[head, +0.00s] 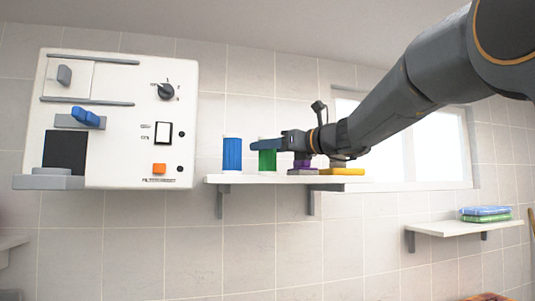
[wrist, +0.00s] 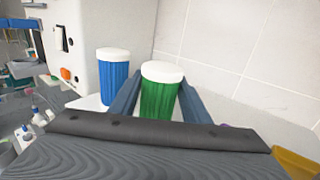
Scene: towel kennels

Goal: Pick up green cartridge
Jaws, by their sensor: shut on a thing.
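The green cartridge (head: 267,159) is a ribbed cylinder with a white cap, upright over the white wall shelf (head: 232,180). In the wrist view the green cartridge (wrist: 161,95) is between the two blue-grey fingers of my gripper (wrist: 156,98). My gripper (head: 268,145) is shut on it, reaching in from the right in the head view. I cannot tell whether its base touches the shelf. Its lower part is hidden behind the gripper body in the wrist view.
A blue cartridge (head: 232,154) with a white cap stands close to the left. A purple item (head: 302,163) and a yellow item (head: 342,171) lie on the shelf to the right. A white wall panel (head: 120,120) with knobs and switches is left. Folded towels (head: 486,211) lie on a lower shelf.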

